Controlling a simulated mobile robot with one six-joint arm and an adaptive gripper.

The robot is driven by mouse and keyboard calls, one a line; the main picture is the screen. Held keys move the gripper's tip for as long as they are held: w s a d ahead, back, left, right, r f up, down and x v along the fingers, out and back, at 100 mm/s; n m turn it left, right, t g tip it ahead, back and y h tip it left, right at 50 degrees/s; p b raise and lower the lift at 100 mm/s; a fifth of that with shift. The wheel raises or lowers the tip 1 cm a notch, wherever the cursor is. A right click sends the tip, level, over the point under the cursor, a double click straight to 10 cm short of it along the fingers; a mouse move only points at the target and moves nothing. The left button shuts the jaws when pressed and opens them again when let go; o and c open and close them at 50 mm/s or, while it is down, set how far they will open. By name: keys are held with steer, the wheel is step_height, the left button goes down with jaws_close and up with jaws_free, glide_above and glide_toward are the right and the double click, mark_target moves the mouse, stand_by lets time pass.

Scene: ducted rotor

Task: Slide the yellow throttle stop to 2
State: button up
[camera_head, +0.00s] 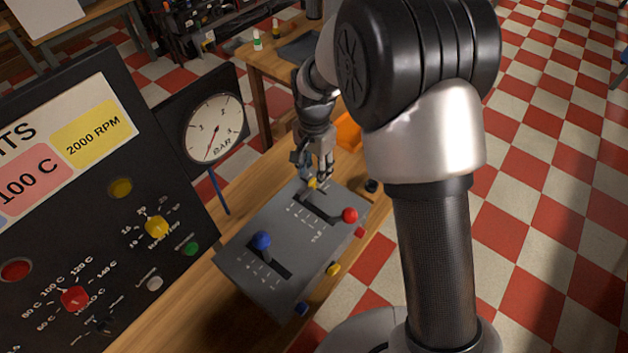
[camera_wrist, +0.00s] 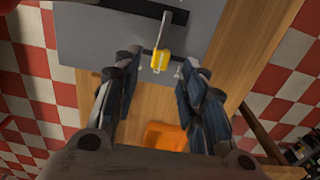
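The yellow throttle stop (camera_wrist: 160,61) shows in the wrist view at the edge of the grey control box, on the end of a thin metal rod (camera_wrist: 163,32). In the head view the yellow stop (camera_head: 312,183) is a small spot at the far end of the grey control box (camera_head: 235,262). My gripper (camera_wrist: 158,72) is open, with one finger on each side of the yellow stop and gaps between. In the head view my gripper (camera_head: 318,176) is over the box's far end. The scale's numbers are too small to read.
A red-knobbed lever (camera_head: 349,215) and a blue-knobbed lever (camera_head: 262,240) stand on the box. A black panel (camera_head: 60,200) with knobs and a pressure gauge (camera_head: 213,127) stand to the left. An orange object (camera_wrist: 166,136) lies on the wooden bench beyond the box.

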mark_target(314, 182)
steer(key=shift+f+b, duration=0.4)
steer(key=shift+f, duration=1.75)
steer(key=shift+c, duration=0.2)
jaws_close()
